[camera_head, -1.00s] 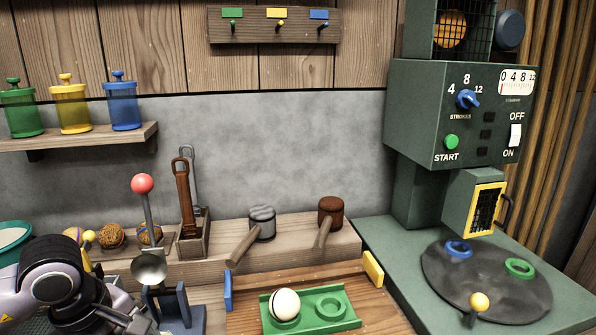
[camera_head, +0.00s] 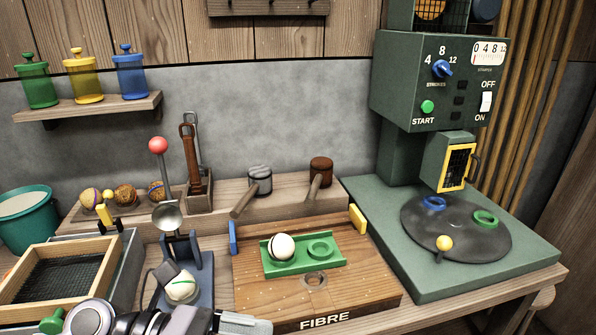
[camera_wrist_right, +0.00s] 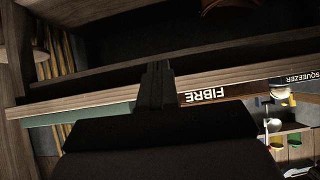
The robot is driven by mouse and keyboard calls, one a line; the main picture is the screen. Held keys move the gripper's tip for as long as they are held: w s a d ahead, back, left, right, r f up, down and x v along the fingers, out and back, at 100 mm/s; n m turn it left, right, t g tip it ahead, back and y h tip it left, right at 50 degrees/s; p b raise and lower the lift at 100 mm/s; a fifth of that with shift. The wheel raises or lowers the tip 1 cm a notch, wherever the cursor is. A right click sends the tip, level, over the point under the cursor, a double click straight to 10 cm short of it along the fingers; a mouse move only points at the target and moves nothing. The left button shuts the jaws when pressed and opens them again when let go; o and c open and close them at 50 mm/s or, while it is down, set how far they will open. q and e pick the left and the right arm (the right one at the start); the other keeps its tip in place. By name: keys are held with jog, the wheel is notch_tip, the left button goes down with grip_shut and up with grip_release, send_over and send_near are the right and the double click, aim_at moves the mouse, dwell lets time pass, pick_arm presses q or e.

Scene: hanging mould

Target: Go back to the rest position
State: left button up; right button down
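My left arm comes in along the bottom edge of the head view, with its gripper (camera_head: 245,323) low in front of the wooden FIBRE board (camera_head: 370,277). I see nothing held there, but the fingers are too cut off to tell open from shut. My right gripper (camera_wrist_right: 156,85) shows only in the right wrist view, its dark fingers together and empty. It is in front of the bench edge with the FIBRE label (camera_wrist_right: 203,96). A white ball (camera_head: 282,247) sits in the left ring of a green holder (camera_head: 330,263) on the board; the right ring is empty.
A lever press (camera_head: 202,268) with a red knob and a whitish ball stands left of the board. A framed sieve (camera_head: 22,294) and teal bucket (camera_head: 28,233) are further left. Two mallets lie behind. The green machine (camera_head: 430,85) with its round plate (camera_head: 470,238) stands right.

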pick_arm(q)
jog(key=w+a+r+n+t+h+p, duration=0.1)
jog(key=w+r+n+t, duration=0.1)
jog(key=n+t, duration=0.55)
jog(key=w+a+r+n+t+h+p, duration=0.1)
jog(key=w+r+n+t, duration=0.3)
jog(key=n, duration=0.7)
jog(key=a+f+n+t+y+p, duration=0.2)
jog(key=a+f+n+t+y, duration=0.5)
jog(key=n, duration=0.6)
jog(key=s+a+f+n+g+y, duration=0.1)
jog(key=s+f+n+g+y, duration=0.1)
jog(key=f+n, duration=0.3)
jog(key=s+a+f+n+g+y+p, duration=0.1)
jog(key=s+a+f+n+g+y, duration=0.1)
jog(key=f, duration=0.6)
jog(key=s+a+f+n+g+y, duration=0.2)
jog(key=s+f+n, duration=0.4)
jog(key=n, duration=0.3)
jog(key=g+y, duration=0.1)
jog(key=y, duration=0.1)
jog(key=shift+s+f+y+p, duration=0.25)
jog(key=shift+s+y+p, duration=0.05)
jog(key=shift+y+p, duration=0.1)
jog(key=shift+o, duration=0.3)
jog(key=shift+g, duration=0.25)
